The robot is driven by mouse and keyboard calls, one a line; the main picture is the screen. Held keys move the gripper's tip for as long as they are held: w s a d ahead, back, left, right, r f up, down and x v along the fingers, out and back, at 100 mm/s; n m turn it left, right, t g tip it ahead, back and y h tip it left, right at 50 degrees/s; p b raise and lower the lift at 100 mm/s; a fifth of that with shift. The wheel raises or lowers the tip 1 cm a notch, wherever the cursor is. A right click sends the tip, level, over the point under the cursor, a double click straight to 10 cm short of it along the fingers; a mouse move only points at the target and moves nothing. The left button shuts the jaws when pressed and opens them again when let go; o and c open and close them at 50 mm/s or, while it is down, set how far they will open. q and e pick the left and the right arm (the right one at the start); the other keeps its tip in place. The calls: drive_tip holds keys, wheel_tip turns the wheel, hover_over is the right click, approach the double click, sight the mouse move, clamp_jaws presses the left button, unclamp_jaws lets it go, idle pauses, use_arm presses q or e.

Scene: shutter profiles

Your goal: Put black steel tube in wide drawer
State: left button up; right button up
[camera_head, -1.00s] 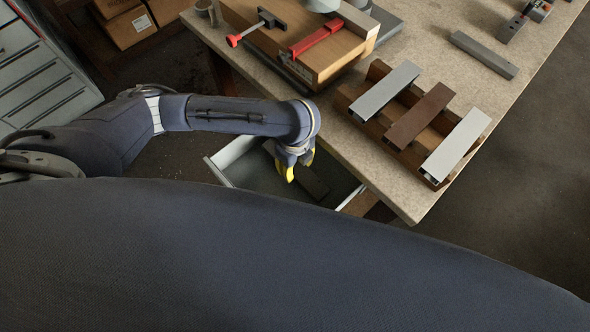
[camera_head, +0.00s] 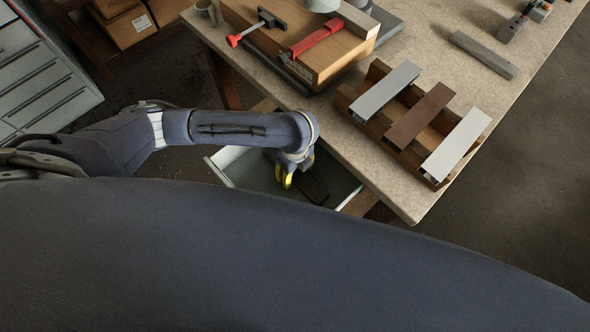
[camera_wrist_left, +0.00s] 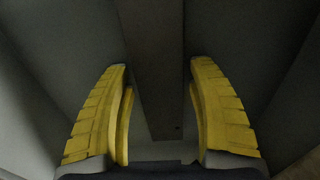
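The black steel tube (camera_head: 314,189) lies inside the pulled-out drawer (camera_head: 228,156), on its floor as far as I can tell. The drawer has pale grey walls and opens under the table edge. My left gripper (camera_head: 286,179) reaches down into the drawer with its yellow fingers beside the tube's near-left end. In the left wrist view, the fingers (camera_wrist_left: 160,66) are spread apart, and the dark tube (camera_wrist_left: 156,80) runs lengthwise between them, with a gap toward each finger. My right gripper is not in view.
The worktable (camera_head: 420,203) stands above and right of the drawer. A wooden rack (camera_head: 383,143) on it bears two grey profiles and a brown one. A wooden block with red-handled clamps (camera_head: 318,38) stands behind. A loose grey bar (camera_head: 484,54) lies further right.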

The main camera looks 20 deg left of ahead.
use_arm(q)
drive_tip(key=shift+o, duration=0.4)
drive_tip(key=shift+r, duration=0.1)
drive_tip(key=shift+r, duration=0.25)
wheel_tip(320, 180, up, 12)
drive_tip(key=shift+f, duration=0.2)
idle(1.0)
